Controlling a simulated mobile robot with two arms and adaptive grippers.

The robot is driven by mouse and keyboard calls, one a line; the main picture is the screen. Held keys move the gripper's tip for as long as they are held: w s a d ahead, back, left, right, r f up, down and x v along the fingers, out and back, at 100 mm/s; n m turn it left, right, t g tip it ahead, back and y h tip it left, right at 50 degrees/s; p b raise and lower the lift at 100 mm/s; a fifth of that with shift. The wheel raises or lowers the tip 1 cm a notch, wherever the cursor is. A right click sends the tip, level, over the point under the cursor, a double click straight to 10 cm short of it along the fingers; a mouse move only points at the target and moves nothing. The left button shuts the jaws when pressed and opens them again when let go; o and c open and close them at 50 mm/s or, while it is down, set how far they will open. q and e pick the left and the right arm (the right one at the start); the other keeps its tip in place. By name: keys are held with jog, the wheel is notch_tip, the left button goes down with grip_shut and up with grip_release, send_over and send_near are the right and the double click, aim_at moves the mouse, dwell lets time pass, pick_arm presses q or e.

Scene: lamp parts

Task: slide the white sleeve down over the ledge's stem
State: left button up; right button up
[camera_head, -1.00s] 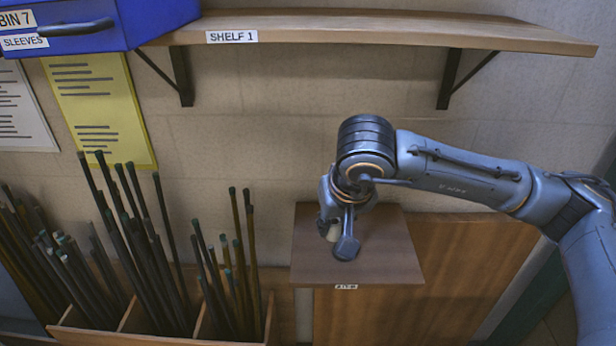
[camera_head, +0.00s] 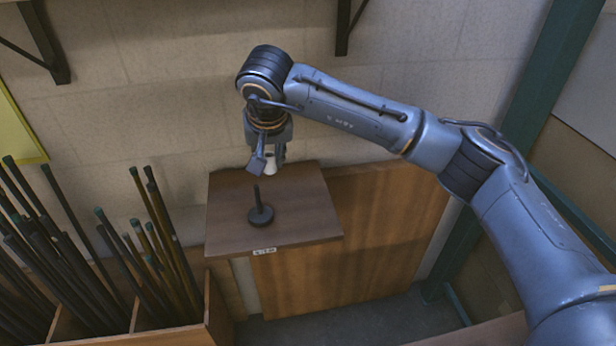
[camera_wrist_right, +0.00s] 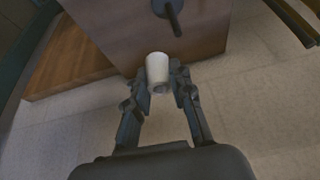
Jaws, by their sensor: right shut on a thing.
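The white sleeve (camera_head: 269,157) is gripped between the fingers of my right gripper (camera_head: 267,160). It also shows in the right wrist view (camera_wrist_right: 157,68), held at the fingertips, with part of its side behind a finger. The dark stem (camera_head: 257,194) stands upright on a round dark base on the brown ledge (camera_head: 230,228). In the head view the sleeve appears above and slightly right of the stem, apart from it. The right wrist view shows the stem (camera_wrist_right: 174,22) beyond the sleeve, with a gap between them. My left gripper is in neither view.
A wooden divided bin (camera_head: 215,315) with several dark rods (camera_head: 150,240) stands left of the ledge. Shelf brackets (camera_head: 45,50) are on the wall above. A wooden panel (camera_head: 385,230) extends right of the ledge. The ledge top around the base is clear.

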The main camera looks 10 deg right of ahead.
aim_at(256, 187)
jog(key=a, duration=0.2)
jog(key=w+a+r, duration=0.1)
jog(key=shift+a, duration=0.3)
jog(key=shift+f+b, duration=1.55)
jog(key=shift+f, duration=0.8)
jog(key=shift+d, duration=0.1)
jog(key=shift+f+b, duration=1.65)
jog(key=shift+f, duration=0.4)
jog(key=shift+f+b, duration=1.3)
jog(key=shift+f, duration=0.3)
